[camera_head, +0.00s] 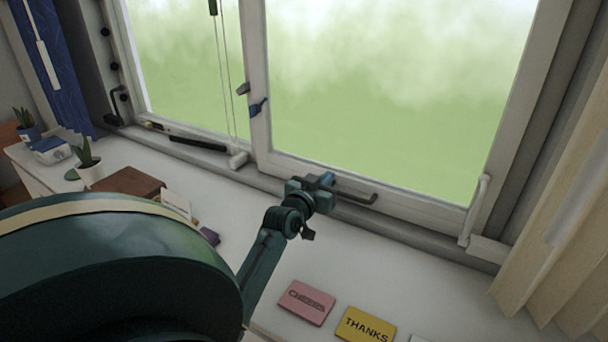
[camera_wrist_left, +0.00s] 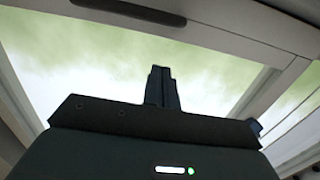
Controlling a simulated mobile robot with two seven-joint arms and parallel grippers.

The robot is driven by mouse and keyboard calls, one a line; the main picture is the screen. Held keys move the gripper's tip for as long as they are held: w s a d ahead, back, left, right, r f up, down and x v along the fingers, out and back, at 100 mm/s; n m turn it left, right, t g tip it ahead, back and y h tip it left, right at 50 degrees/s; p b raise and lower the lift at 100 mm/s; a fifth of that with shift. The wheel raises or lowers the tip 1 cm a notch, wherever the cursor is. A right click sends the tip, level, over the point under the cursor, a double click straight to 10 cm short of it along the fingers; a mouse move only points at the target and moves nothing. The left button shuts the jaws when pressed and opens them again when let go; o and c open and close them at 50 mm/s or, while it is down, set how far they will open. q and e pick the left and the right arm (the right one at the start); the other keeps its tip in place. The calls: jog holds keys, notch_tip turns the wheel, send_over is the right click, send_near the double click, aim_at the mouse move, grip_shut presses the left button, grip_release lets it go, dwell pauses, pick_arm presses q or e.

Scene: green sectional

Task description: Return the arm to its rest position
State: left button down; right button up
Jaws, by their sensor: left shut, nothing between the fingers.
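My left gripper (camera_head: 326,181) is at the lower edge of the window, above the white sill. In the head view it overlaps the dark window handle bar (camera_head: 356,196); I cannot tell whether they touch. In the left wrist view the two fingers of the left gripper (camera_wrist_left: 162,88) are together with nothing between them, against the bright window pane (camera_wrist_left: 215,70). My left arm (camera_head: 262,262) reaches up to the window from the lower middle of the head view. My right gripper is in no view.
A pink card (camera_head: 306,302) and a yellow THANKS card (camera_head: 366,325) lie on the sill (camera_head: 400,275) near my arm. A brown box (camera_head: 135,182) and a potted plant (camera_head: 90,165) stand to the left. A beige curtain (camera_head: 560,240) hangs at the right.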

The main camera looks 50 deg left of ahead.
pick_arm(q)
jog(key=b+v, duration=0.1)
jog(key=v, duration=0.8)
jog(key=shift+s+d, duration=0.2)
jog(key=shift+s, duration=0.2)
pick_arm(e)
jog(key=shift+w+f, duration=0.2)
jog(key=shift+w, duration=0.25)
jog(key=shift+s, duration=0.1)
